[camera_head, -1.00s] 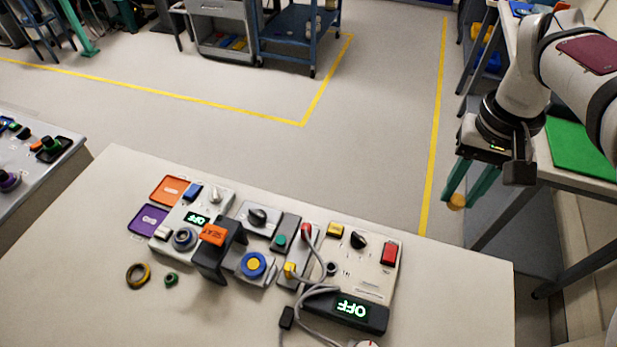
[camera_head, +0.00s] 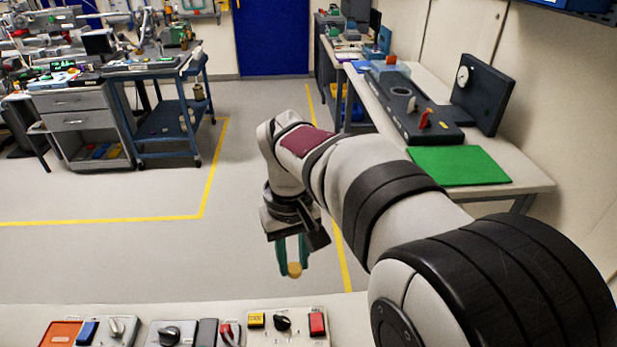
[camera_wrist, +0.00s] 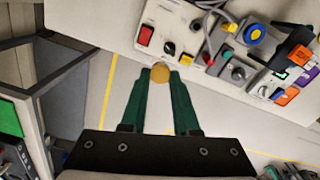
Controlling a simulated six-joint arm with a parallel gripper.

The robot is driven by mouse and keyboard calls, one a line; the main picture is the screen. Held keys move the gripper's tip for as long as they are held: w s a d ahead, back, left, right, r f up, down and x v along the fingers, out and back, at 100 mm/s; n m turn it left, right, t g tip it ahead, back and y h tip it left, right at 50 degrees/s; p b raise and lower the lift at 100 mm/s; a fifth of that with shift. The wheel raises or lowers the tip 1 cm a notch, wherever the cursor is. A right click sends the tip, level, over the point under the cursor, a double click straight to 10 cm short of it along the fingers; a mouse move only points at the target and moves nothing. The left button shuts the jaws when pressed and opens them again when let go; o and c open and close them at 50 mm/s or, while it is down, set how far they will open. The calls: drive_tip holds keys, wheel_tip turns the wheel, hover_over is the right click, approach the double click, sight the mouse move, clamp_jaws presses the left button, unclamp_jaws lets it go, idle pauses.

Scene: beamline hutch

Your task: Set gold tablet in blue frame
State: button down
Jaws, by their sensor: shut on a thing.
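My gripper (camera_head: 293,266) has green fingers and points down, shut on the gold tablet (camera_head: 294,270), a small round golden piece at the fingertips. The tablet also shows in the wrist view (camera_wrist: 160,73) between the fingertips (camera_wrist: 162,72). It is held in the air beyond the edge of the near bench. A small flat blue item (camera_head: 361,66) lies on the right-hand bench, far from the gripper. It is too small to tell whether it is the blue frame.
The near bench (camera_head: 30,315) carries control panels with knobs and switches. The right bench (camera_head: 515,172) holds a green mat (camera_head: 458,166), a dark fixture (camera_head: 415,118) and an upright dark panel with a dial (camera_head: 485,92). A blue cart (camera_head: 172,118) stands at left. Floor between is clear.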

drive_tip(key=s+a+f+n, duration=0.3)
drive_tip(key=s+a+f, duration=0.1)
drive_tip(key=a, duration=0.4)
drive_tip(key=s+a+f+n, duration=0.3)
drive_tip(key=s+a+f, duration=0.15)
drive_tip(key=a, duration=0.35)
drive_tip(key=s+a+f+n, duration=0.3)
drive_tip(key=a+f, duration=0.2)
drive_tip(key=a, duration=0.3)
drive_tip(key=shift+s+d+f, duration=0.1)
drive_tip(key=shift+d+f, duration=0.05)
drive_tip(key=shift+f, duration=1.25)
drive_tip(key=shift+s+d+f, duration=0.1)
drive_tip(key=shift+f, duration=1.25)
drive_tip(key=shift+f, duration=0.55)
drive_tip(key=c, duration=0.6)
unclamp_jaws()
